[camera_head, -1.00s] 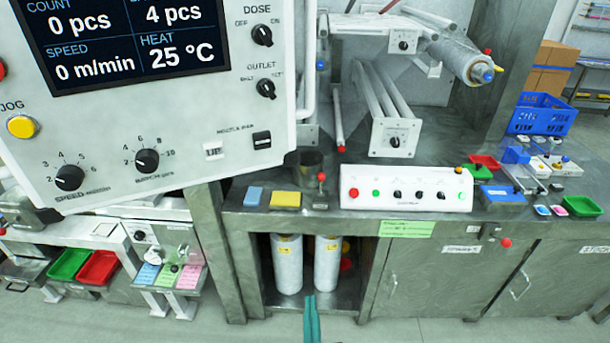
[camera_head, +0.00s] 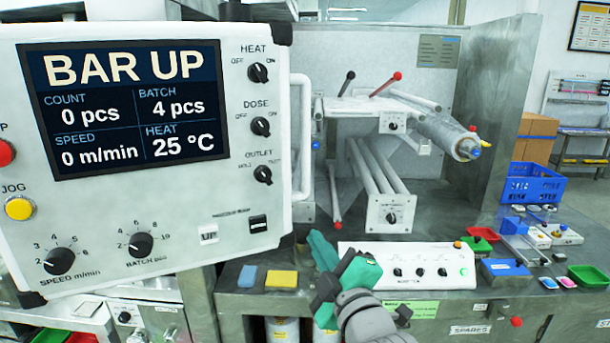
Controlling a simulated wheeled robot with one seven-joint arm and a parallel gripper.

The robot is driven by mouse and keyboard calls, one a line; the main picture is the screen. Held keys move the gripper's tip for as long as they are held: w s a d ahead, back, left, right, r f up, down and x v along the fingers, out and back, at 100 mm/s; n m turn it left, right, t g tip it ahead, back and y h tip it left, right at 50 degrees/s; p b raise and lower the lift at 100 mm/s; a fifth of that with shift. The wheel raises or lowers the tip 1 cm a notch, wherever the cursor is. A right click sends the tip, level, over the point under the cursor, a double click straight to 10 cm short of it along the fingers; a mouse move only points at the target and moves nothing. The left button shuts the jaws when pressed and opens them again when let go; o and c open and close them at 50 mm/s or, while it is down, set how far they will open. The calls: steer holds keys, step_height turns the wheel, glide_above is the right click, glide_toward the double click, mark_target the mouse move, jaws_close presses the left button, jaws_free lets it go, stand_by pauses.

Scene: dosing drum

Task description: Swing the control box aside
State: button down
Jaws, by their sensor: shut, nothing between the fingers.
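The control box (camera_head: 225,215) is a large white panel filling the left of the head view. Its dark screen (camera_head: 130,105) reads BAR UP. A white bar handle (camera_head: 306,135) runs up its right side. My gripper (camera_head: 320,250), with green fingers, is shut and empty. It appears below and right of the handle, in front of the bench, and is apart from the box in the picture. The exact gap in depth cannot be told.
Behind stands a machine with white rollers (camera_head: 375,180) and red and black levers. A white button panel (camera_head: 420,265) lies right of my gripper. A blue crate (camera_head: 533,184) and small trays (camera_head: 590,275) are at the right. Yellow and blue pads lie on the bench.

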mark_target(301, 172)
steer(key=s+r+n, duration=0.4)
steer(key=r+n, duration=0.2)
steer(key=r, duration=0.7)
steer(key=x, duration=1)
steer(key=shift+a+f+g, duration=0.25)
steer(key=shift+f+g, duration=0.15)
steer(key=shift+w+d, duration=0.1)
